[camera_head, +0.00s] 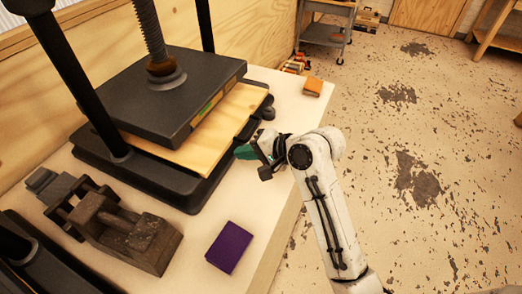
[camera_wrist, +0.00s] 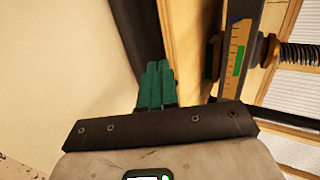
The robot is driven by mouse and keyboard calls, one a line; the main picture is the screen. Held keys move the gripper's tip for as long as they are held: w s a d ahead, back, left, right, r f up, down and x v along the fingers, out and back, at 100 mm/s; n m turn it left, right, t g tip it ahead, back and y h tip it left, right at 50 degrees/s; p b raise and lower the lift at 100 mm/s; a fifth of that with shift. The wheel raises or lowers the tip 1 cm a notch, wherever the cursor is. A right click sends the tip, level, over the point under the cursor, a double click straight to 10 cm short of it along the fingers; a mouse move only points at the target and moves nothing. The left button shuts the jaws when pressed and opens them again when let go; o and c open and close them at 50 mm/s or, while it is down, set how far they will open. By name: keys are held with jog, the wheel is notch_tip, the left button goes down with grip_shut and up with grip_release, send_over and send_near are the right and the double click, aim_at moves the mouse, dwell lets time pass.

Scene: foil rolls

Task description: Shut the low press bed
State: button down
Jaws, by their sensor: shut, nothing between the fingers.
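The press has a dark platen (camera_head: 175,85) under a screw, and a pale wooden bed (camera_head: 205,148) lies low beneath it, sticking out toward the front. The bed rests over a black base (camera_head: 160,178). My gripper (camera_head: 246,152) has green fingers, shut and empty, just off the bed's front side; the head view does not show whether they touch it. In the wrist view the green fingers (camera_wrist: 156,84) are together, beside the wooden bed's edge (camera_wrist: 190,45). The platen's side with its coloured gauge strip (camera_wrist: 236,58) is to their right.
A purple block (camera_head: 230,247) lies on the pale table near its front edge. A dark wooden and metal tool (camera_head: 125,230) stands left of it. An orange block (camera_head: 312,87) lies at the table's far end. A grey cart (camera_head: 325,35) stands beyond on open floor.

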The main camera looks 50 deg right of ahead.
aim_at(214, 143)
jog(key=shift+w+a+r, duration=0.1)
jog(key=shift+w+a, duration=0.15)
jog(key=shift+w, duration=0.4)
jog(key=shift+w+a, duration=0.2)
jog(key=shift+w, duration=0.45)
jog(key=shift+w+a+p, duration=0.2)
jog(key=shift+w+a, duration=0.05)
jog(key=shift+w, duration=0.45)
jog(key=shift+w+a+p, duration=0.2)
jog(key=shift+w+a, duration=0.05)
jog(key=shift+w, duration=0.45)
jog(key=shift+w+a+p, duration=0.2)
jog(key=shift+w+a, duration=0.05)
jog(key=shift+w, duration=0.45)
jog(key=shift+r, duration=0.1)
